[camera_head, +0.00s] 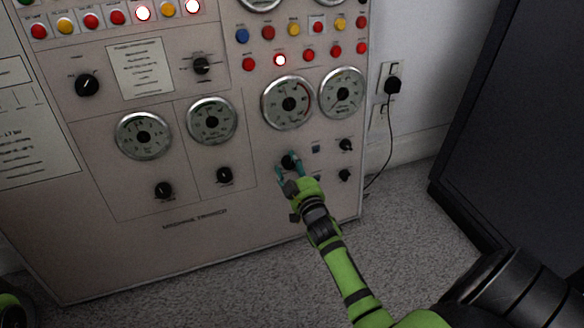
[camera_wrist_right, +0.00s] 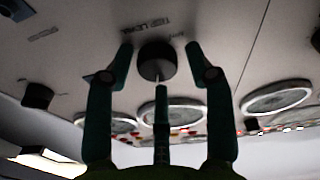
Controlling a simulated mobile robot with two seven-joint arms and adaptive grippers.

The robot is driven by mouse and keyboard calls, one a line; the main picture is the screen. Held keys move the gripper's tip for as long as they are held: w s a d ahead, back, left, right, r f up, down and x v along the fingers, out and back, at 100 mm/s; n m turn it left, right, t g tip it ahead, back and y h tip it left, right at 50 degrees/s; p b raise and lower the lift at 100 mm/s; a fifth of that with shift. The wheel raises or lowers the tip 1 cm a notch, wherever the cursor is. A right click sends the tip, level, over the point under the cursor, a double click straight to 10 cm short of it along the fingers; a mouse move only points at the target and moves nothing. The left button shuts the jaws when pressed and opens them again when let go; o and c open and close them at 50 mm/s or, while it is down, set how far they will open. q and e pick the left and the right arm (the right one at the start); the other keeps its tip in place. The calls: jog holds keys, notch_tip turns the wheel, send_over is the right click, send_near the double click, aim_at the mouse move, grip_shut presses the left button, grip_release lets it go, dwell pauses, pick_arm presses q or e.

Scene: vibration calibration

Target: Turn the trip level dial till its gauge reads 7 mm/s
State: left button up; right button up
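The trip level dial is a round black knob (camera_head: 290,162) low on the grey panel. In the right wrist view the dial (camera_wrist_right: 157,61) sits below printed lettering reading "TRIP LEVEL". My right gripper (camera_head: 289,172) is at the dial. Its teal fingers (camera_wrist_right: 160,62) are open, one on each side of the knob, with small gaps visible; a third finger shows below it. A round gauge (camera_head: 289,103) with a red arc is directly above the dial; its reading is too small to tell. My left gripper is not in view.
Another gauge (camera_head: 342,92) is at upper right. A plugged-in cord (camera_head: 392,86) hangs from the wall. A dark cabinet (camera_head: 510,120) stands at right.

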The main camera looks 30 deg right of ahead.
jog(key=shift+s, duration=0.15)
jog(key=shift+s+f, duration=0.1)
jog(key=shift+s, duration=0.2)
jog(key=v, duration=1.1)
jog(key=shift+a, duration=0.1)
